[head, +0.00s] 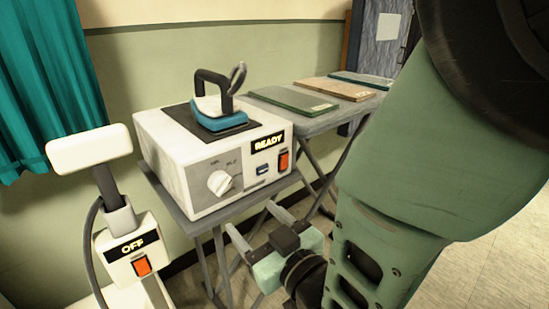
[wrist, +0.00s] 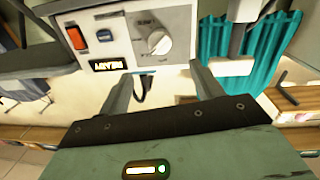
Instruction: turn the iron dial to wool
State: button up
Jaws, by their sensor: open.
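The iron station is a white box (head: 166,160) on a grey stand, with a teal iron (head: 221,121) resting on its top. The white dial (head: 220,182) is on its front face, with small labels above it too blurred to read surely. The dial also shows in the wrist view (wrist: 159,41), where the picture is upside down. I cannot tell which label it points to. My gripper (head: 250,217) is open and empty, in front of and to the right of the dial, apart from it. In the wrist view its fingers (wrist: 160,76) point toward the box front.
A lit READY sign (head: 269,142), orange switch (head: 284,161) and small blue button (head: 262,170) sit right of the dial. A white device with an OFF sign (head: 133,246) stands left. Boards (head: 335,89) lie on a table behind. A teal curtain (head: 45,80) hangs left.

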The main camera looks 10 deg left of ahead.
aim_at(225, 187)
jog(key=x, duration=1.2)
jog(key=c, duration=1)
